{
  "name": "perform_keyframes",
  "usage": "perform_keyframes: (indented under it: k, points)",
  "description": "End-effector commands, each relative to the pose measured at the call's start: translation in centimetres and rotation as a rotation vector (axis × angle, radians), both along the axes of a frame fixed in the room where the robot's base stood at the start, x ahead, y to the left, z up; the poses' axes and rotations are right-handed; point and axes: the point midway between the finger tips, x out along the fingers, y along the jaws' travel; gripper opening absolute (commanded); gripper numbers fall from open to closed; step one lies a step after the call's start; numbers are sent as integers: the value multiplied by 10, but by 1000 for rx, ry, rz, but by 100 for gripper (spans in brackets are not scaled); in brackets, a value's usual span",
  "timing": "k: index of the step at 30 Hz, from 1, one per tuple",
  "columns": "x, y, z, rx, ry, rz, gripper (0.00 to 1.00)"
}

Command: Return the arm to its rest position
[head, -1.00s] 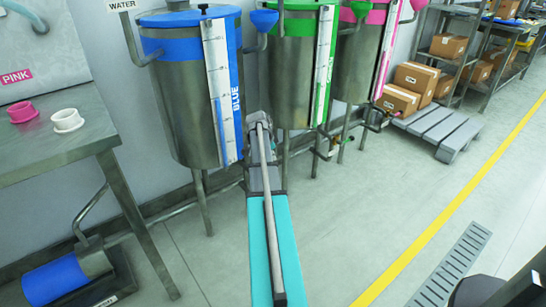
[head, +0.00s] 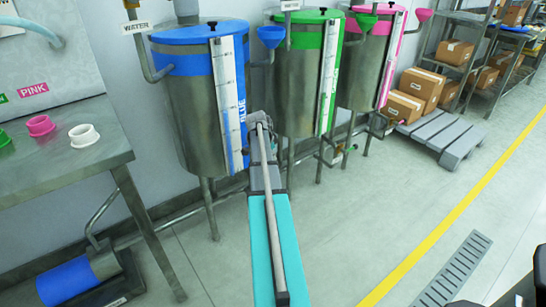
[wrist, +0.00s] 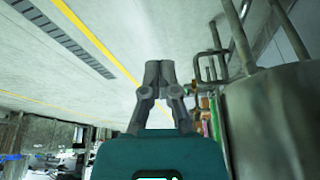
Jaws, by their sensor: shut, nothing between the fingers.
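My arm reaches forward from the bottom middle of the head view, a teal link with a grey bar along it, toward the blue-marked drum (head: 195,110). In the head view I cannot make out my gripper's fingers. In the wrist view my gripper (wrist: 160,66) shows with its fingertips together and nothing between them. A steel drum (wrist: 275,125) stands close on the right of the wrist view, apart from the fingers.
A green-marked drum (head: 302,80) and a pink-marked drum (head: 368,65) stand farther right. A steel table (head: 60,165) with several cup-like rings and a blue pump motor (head: 68,282) are at left. A pallet (head: 440,135) lies beyond. The floor right of my arm is clear.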

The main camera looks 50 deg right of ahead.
Motion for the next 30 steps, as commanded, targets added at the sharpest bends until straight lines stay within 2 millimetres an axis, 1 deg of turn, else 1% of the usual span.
perform_keyframes:
  k: [17, 20, 23, 26, 29, 30]
  points:
    - [1, 1, 0, 0, 0, 1, 0]
    - [3, 5, 0, 3, 1, 13, 0]
    - [9, 16, -1, 11, 5, 47, 0]
    - [18, 36, -1, 25, 11, 106, 0]
    - [31, 64, -2, 46, 19, 192, 0]
    - [36, 77, -3, 56, 23, 234, 0]
